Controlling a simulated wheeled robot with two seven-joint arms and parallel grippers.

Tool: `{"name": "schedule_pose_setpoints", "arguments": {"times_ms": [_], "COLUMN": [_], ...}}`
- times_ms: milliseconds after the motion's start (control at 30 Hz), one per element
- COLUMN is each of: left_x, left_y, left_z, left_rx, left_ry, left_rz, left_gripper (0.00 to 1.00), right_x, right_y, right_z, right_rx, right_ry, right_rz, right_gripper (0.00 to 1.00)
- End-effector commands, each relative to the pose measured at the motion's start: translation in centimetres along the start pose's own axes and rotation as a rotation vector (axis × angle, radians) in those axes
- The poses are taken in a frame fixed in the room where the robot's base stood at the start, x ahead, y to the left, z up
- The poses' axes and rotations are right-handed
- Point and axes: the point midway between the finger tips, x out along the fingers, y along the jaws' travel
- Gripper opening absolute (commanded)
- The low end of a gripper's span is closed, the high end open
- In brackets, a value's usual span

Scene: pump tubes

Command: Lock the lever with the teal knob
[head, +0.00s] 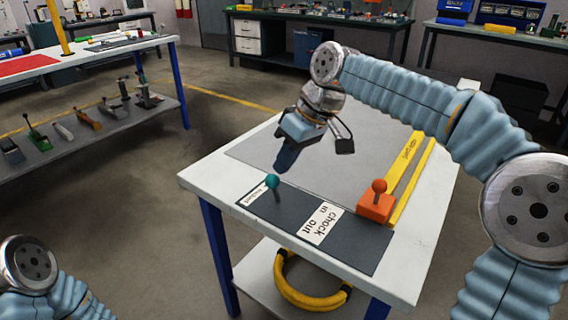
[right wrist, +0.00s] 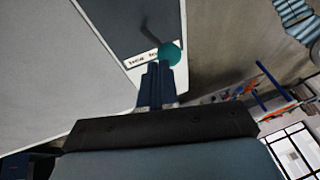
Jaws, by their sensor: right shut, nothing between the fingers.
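The teal knob (head: 272,181) tops a lever on the dark panel (head: 360,246) at the near left of the white table. A small white label lies beside the lever. My right gripper (head: 283,165) is shut and empty, pointing down just behind and above the teal knob in the head view. In the right wrist view the teal knob (right wrist: 169,54) shows right at the tips of the shut fingers (right wrist: 155,72); whether they touch it I cannot tell. The lever's dark stem runs away from the knob there. My left gripper is out of view; only part of that arm shows.
An orange block with an orange knob (head: 377,203) stands on the right of the panel, by a yellow strip (head: 405,168). A white label (head: 322,223) reads "chock in out". A grey mat (head: 350,160) fills the clear table middle. A yellow ring (head: 310,297) lies on the shelf below.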

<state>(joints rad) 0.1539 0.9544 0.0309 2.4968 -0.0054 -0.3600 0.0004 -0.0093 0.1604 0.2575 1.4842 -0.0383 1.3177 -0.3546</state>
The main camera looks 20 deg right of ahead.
Motion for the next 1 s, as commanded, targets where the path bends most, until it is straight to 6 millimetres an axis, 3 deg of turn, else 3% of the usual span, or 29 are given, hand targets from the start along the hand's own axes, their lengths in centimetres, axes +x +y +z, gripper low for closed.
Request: {"name": "schedule_pose_setpoints", "arguments": {"times_ms": [433,700,1000], "left_x": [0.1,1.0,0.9], "left_y": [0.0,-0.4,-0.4], "left_z": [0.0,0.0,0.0], "left_rx": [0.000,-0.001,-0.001], "left_ry": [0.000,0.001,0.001], "left_rz": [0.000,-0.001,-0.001], "left_gripper": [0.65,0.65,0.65], "right_x": [0.5,1.1,1.0], "right_y": [-0.3,-2.2,-2.1], "right_z": [0.1,0.4,0.4], "right_rx": [-0.003,-0.069,-0.069], "right_ry": [0.000,0.005,0.004], "right_rz": [0.005,0.166,0.173], "right_gripper": [0.00,0.00,0.00]}}
